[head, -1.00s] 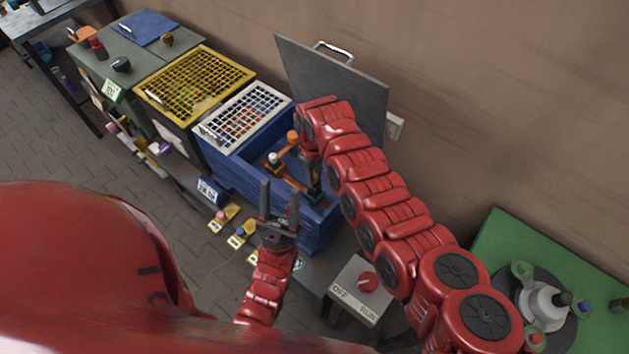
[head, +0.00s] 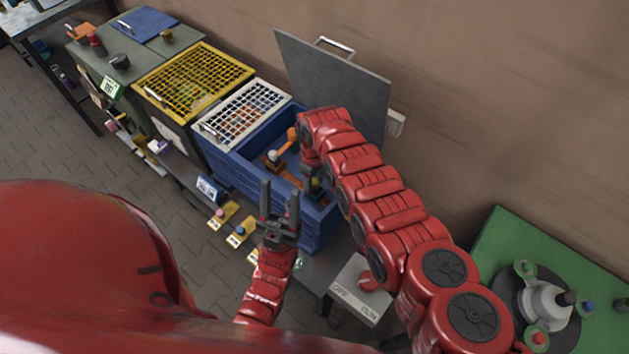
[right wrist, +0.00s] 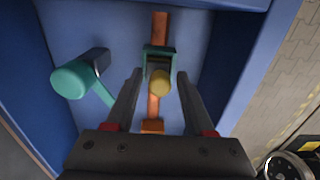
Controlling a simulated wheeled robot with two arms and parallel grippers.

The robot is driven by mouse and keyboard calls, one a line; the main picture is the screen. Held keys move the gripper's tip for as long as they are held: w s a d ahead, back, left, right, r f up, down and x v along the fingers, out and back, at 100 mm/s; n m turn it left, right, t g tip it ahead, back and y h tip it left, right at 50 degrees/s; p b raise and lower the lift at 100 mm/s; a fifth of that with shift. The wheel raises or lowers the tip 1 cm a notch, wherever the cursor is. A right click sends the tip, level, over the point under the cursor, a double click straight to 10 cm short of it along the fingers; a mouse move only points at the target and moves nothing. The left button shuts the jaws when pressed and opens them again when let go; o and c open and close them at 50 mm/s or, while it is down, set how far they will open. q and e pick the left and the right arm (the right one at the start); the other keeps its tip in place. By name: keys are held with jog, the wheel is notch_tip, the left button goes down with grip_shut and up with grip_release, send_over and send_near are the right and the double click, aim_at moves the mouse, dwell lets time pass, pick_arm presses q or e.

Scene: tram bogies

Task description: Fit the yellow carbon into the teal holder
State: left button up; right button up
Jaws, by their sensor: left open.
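The yellow carbon (right wrist: 160,82) shows its round end in the right wrist view, at the near edge of the teal holder (right wrist: 158,55). How deep it sits in the holder cannot be told. The holder is on an orange bar (right wrist: 158,30) inside the blue box. My right gripper (right wrist: 160,77) has its fingers apart on both sides of the carbon, with gaps visible. In the head view it is mostly hidden by its own wrist, above the box. My left gripper (head: 279,200) is open and empty, in front of the box.
The blue box (head: 235,180) has high walls and a raised grey lid (head: 335,85) behind. A teal round-ended piece (right wrist: 75,78) lies beside the holder. A white grid (head: 245,112) and yellow grid (head: 195,80) stand left. A switch box (head: 357,290) stands in front right.

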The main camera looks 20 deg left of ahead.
jog(key=shift+r, duration=0.15)
jog(key=shift+r+p, duration=0.3)
jog(key=shift+p, duration=0.15)
notch_tip(320, 180, up, 2)
jog(key=shift+w+r+p, duration=0.1)
jog(key=shift+r+p, duration=0.15)
jog(key=shift+p, duration=0.25)
jog(key=shift+r+b, duration=1.4)
jog(key=shift+r, duration=3.2)
